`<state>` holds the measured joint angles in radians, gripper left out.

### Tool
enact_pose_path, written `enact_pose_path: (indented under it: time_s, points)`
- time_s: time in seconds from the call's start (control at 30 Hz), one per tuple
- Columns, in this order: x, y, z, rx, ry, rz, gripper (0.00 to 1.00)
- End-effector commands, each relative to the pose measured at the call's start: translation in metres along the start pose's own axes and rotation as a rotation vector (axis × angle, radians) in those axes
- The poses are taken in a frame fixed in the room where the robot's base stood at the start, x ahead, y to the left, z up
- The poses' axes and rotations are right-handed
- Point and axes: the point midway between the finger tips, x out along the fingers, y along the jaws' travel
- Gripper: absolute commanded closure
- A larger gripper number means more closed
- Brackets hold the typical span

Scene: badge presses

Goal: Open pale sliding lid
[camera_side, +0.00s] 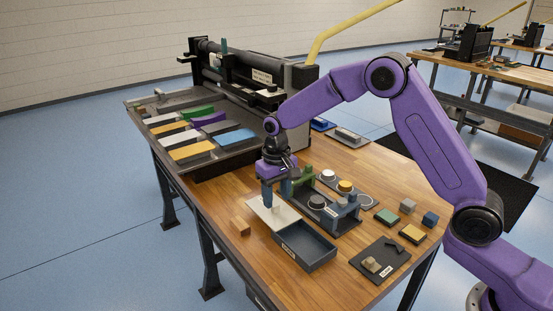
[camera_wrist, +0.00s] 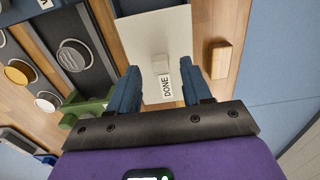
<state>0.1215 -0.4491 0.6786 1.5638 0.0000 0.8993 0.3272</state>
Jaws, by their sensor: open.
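The pale lid (camera_side: 262,217) is a flat off-white plate at the back left of a dark open box (camera_side: 318,259). Much of the box's dark inside shows in the side view. In the wrist view the lid (camera_wrist: 150,30) fills the top middle. A small pale grip block (camera_wrist: 159,64) and a "DONE" label show between the fingers. My gripper (camera_side: 277,201) points down over the lid, and its blue fingers are apart and empty. In the wrist view the fingers (camera_wrist: 161,86) stand on either side of the grip block; I cannot tell whether they touch it.
A wooden block (camera_side: 240,227) stands left of the lid. A dark fixture with round badge parts (camera_side: 344,187) and a green bracket stand close on the right. Small coloured blocks (camera_side: 411,233) and a dark plate (camera_side: 381,264) lie nearer. The large press (camera_side: 235,80) stands behind.

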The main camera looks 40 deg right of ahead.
Motion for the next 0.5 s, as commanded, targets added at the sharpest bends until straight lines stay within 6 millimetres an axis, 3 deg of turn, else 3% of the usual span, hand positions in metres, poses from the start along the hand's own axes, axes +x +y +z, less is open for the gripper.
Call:
enact_pose_path:
  time_s: [0.5]
  points:
    - [-0.110,-0.001,-0.001,-0.001,0.006,-0.002,0.51]
